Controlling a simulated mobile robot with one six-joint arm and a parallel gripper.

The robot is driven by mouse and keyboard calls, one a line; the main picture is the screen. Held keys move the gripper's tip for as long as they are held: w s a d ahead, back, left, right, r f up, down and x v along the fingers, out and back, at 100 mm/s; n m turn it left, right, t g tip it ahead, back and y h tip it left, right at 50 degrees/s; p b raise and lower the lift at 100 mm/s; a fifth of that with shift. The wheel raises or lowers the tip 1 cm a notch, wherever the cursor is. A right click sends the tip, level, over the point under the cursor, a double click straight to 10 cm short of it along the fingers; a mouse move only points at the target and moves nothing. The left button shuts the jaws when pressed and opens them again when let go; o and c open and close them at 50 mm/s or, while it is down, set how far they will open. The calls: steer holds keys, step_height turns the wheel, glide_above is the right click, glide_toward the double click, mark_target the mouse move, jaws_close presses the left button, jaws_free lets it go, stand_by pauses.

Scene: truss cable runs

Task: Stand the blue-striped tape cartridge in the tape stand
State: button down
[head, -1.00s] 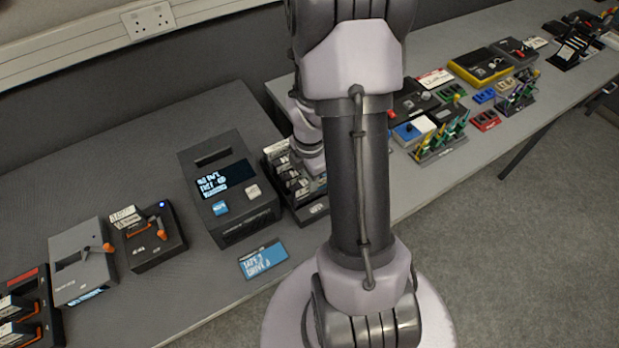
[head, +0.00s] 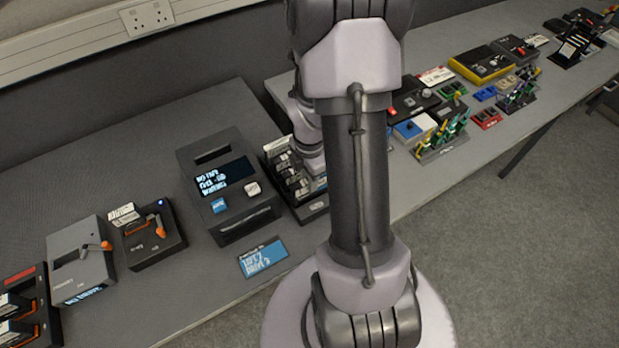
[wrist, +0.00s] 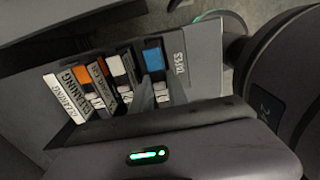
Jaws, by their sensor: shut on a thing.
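The tape stand (wrist: 190,72) is a dark rack holding several upright cartridges in a row; it also shows in the head view (head: 316,208), partly behind my arm. In the wrist view the blue-striped tape cartridge (wrist: 153,58) is at the right end of the row, with a white label below its blue band. My gripper (wrist: 160,118) is shut on this cartridge, at the stand; its fingertips are mostly hidden. Whether the cartridge is fully seated cannot be told. In the head view my arm hides the gripper.
Left of it in the stand are an orange-banded cartridge (wrist: 80,76) and one with a white end (wrist: 115,66). A tape machine (head: 230,190) with a lit screen stands close left of the stand. A blue-and-white card (head: 262,257) lies in front of it.

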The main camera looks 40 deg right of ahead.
steer(key=shift+f, duration=0.15)
steer(key=shift+f+b, duration=0.35)
steer(key=shift+b, duration=0.05)
steer(key=shift+f, duration=0.15)
steer(key=c, duration=0.9)
jaws_free()
step_height(320, 180, up, 8)
steer(key=p, duration=0.6)
steer(key=shift+f+p, duration=0.1)
steer(key=shift+p, duration=0.25)
